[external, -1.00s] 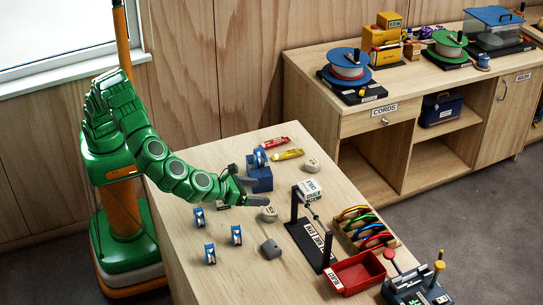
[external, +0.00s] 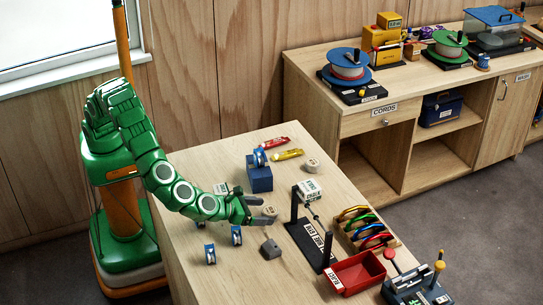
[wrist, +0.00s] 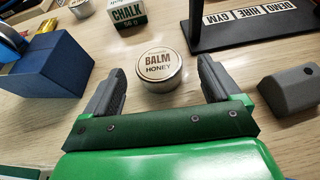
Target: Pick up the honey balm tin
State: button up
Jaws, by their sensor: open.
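The honey balm tin (wrist: 160,70) is a small round tin with a pale lid reading BALM HONEY, upright on the wooden table. In the wrist view it sits at the mouth of my gripper (wrist: 159,74), between the two grey fingertips, with a gap on each side. In the external view the tin (external: 269,211) shows at the fingertips of my gripper (external: 263,211), which is open and empty, low near the tabletop. From outside, the fingers partly cover the tin.
A chalk box (wrist: 126,14) stands behind the tin. A blue block (wrist: 48,70) is left and a grey block (wrist: 290,90) right. The black stand (external: 312,240), red tray (external: 355,272) and another tin (external: 311,165) are farther off. Blue-wheeled pieces (external: 236,235) stand near my arm.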

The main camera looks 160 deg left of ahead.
aim_at(272, 211)
jog(key=shift+x, duration=1.1)
jog(key=shift+c, duration=0.3)
jog(key=c, duration=1.1)
jog(key=shift+r, duration=0.15)
